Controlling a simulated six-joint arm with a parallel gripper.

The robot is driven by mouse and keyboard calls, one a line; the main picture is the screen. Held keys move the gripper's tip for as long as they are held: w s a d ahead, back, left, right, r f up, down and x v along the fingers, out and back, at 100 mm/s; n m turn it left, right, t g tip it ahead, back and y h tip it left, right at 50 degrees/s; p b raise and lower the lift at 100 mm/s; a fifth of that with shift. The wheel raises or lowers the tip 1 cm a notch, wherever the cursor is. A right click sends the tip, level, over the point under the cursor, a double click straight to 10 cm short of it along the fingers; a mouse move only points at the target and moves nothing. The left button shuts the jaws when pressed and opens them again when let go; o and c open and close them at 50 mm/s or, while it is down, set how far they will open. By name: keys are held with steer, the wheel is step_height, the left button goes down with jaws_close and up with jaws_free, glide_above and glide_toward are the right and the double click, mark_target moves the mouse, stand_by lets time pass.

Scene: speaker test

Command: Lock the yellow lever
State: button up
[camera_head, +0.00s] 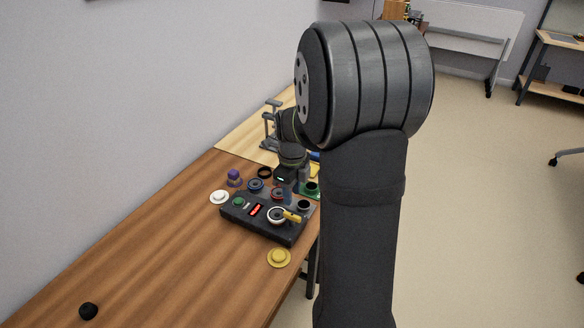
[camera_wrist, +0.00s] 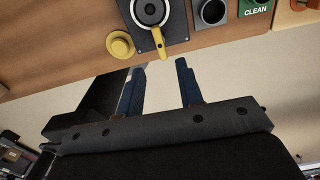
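The yellow lever (camera_head: 291,215) sits on a round white-rimmed dial (camera_head: 274,214) at the right end of a dark test box (camera_head: 236,216). In the wrist view the lever (camera_wrist: 158,40) points down from the dial (camera_wrist: 150,11) toward my gripper. My gripper (camera_wrist: 160,66) is open and empty. Its two blue fingertips are well apart, with the lever's end lined up between them but beyond the tips, not touching.
A yellow round knob-like piece (camera_wrist: 120,45) is beside the box, left of the lever in the wrist view. A dark cup (camera_wrist: 212,11) and a green CLEAN block (camera_wrist: 255,8) are to the right. A white disc (camera_head: 219,197) and purple piece (camera_head: 234,177) stand behind the box.

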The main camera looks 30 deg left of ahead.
step_height(320, 180, up, 9)
glide_above(292, 215)
steer(key=shift+r, duration=0.1)
stand_by(0.6)
step_height(292, 215, down, 18)
steer(key=shift+r, duration=0.25)
stand_by(0.5)
